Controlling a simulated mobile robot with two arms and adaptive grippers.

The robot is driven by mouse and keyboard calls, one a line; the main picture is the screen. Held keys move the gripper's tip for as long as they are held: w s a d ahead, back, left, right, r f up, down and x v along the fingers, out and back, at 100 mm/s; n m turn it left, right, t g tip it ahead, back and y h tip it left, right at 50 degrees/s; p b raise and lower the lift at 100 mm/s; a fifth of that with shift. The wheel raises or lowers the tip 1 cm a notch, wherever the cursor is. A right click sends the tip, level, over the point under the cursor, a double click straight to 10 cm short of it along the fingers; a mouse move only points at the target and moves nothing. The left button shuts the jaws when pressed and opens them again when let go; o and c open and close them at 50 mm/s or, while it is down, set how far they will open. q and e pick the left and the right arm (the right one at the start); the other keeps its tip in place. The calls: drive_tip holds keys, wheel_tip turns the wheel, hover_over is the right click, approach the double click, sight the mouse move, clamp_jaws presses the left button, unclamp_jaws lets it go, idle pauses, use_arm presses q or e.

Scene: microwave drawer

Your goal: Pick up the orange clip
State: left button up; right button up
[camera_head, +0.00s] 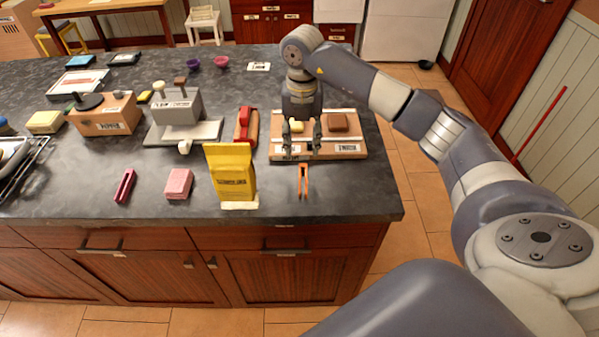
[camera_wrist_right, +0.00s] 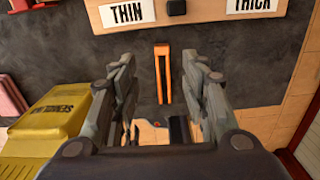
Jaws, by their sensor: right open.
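The orange clip (camera_head: 303,181) lies on the dark countertop near its front edge, right of a yellow bag. It also shows in the right wrist view (camera_wrist_right: 162,72), upright in the picture with its closed end at the top. My right gripper (camera_head: 301,140) is open and empty. In the head view it appears over the front of the wooden board, a little beyond the clip. In the right wrist view its two fingers (camera_wrist_right: 158,80) stand on either side of the clip, apart from it. My left gripper is not in view.
The wooden board (camera_head: 342,150) with THIN and THICK labels bears a yellow and a brown block. The yellow bag (camera_head: 231,173) stands close left of the clip. A pink block (camera_head: 178,184) and a red clip (camera_head: 125,187) lie further left. The counter right of the clip is clear.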

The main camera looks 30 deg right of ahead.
sight(303, 166)
wheel_tip(303, 166, down, 3)
drive_tip(key=shift+s+r+p, duration=0.1)
drive_tip(key=shift+r+p, duration=0.1)
drive_tip(key=shift+p, duration=0.1)
drive_tip(key=f+p, duration=0.2)
drive_tip(key=f, duration=0.2)
drive_tip(key=shift+d+f, duration=0.2)
drive_tip(key=shift+f, duration=0.45)
drive_tip(key=shift+c, duration=0.3)
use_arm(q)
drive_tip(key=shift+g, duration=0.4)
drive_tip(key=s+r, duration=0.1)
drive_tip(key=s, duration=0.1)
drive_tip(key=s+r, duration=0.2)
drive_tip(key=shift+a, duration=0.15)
use_arm(e)
drive_tip(key=c, duration=0.7)
